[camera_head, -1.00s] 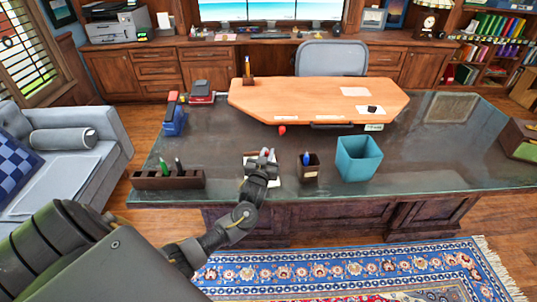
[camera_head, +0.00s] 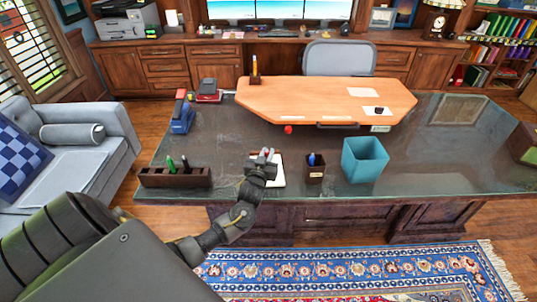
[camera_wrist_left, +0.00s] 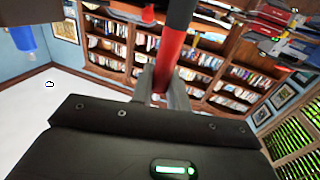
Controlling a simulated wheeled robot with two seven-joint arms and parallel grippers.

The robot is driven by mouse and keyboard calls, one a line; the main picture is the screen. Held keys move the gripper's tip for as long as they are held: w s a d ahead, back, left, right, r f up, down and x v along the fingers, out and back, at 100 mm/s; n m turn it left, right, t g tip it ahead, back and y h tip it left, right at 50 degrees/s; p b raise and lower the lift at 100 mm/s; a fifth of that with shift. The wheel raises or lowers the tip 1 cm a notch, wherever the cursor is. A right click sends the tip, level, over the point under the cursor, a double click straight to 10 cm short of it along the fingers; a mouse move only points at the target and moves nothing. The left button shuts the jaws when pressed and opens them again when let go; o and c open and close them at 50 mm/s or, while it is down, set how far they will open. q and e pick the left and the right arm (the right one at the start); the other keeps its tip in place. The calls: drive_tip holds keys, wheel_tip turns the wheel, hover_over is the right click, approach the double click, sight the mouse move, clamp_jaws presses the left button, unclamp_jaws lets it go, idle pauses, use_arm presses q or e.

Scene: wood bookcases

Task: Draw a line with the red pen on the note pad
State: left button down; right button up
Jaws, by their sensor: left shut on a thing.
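The white note pad (camera_head: 279,178) lies on the glass-topped desk near its front edge, partly hidden by my left gripper. My left gripper (camera_head: 264,156) is over the pad, shut on the red pen. In the left wrist view the red pen (camera_wrist_left: 170,55), with a dark section at its upper end, stands between the fingers (camera_wrist_left: 160,92). I cannot tell whether the pen tip touches the pad, and no line is visible. My right gripper is not in view.
A dark pen holder with a blue pen (camera_head: 315,174) and a teal bin (camera_head: 364,160) stand right of the pad. A slotted holder with pens (camera_head: 176,178) is at the left. A raised wooden top (camera_head: 320,97) is behind. Glass right of the bin is clear.

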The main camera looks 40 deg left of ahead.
use_arm(q)
wheel_tip(320, 180, up, 8)
drive_tip(key=p, duration=0.7)
drive_tip(key=shift+p, duration=0.3)
